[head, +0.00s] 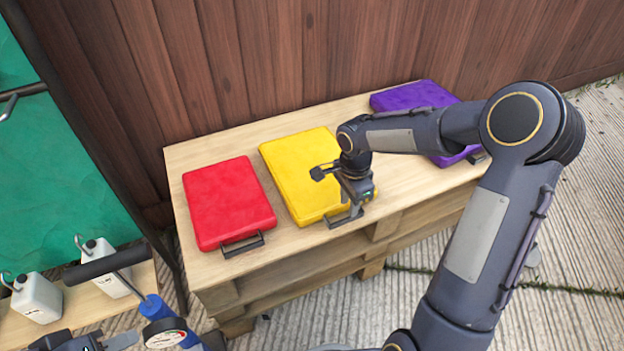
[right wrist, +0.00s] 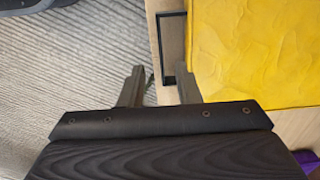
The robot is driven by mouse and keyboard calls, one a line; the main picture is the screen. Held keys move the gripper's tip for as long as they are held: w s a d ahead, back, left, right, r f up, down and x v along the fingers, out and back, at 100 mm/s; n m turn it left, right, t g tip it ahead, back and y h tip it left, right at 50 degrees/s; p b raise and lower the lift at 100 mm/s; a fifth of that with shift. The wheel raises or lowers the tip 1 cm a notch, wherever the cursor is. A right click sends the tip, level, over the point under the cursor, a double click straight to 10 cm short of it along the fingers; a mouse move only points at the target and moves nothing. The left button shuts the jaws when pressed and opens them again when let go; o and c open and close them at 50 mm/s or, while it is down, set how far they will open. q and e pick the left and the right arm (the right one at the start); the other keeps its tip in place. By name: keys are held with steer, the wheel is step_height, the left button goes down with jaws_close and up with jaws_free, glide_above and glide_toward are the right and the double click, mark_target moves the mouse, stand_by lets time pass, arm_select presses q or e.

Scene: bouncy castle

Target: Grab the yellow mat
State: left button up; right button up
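The yellow mat (head: 300,170) lies flat on a wooden pallet table, between a red mat and a purple mat. Its dark handle (head: 345,217) is on the near edge, partly covered by my right gripper in the head view. My right gripper (head: 347,194) is over the mat's near right corner. In the right wrist view its two fingers (right wrist: 159,68) are apart, beside the handle (right wrist: 172,48) and the yellow mat (right wrist: 250,50), with nothing visibly held. Part of my left gripper (head: 95,343) shows at the bottom left edge; its fingers are not clear.
The red mat (head: 228,200) with its own handle is at the left of the pallet table (head: 172,160); the purple mat (head: 415,95) is at the right, partly behind my arm. White bottles (head: 38,298) and a blue pump (head: 155,308) stand at lower left. A wooden wall is behind.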

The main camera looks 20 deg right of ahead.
mark_target(347, 218)
step_height(347, 218, down, 6)
steer(key=b, duration=0.3)
steer(key=shift+f, duration=0.15)
steer(key=shift+c, duration=0.4)
jaws_close()
steer(key=shift+w, duration=0.1)
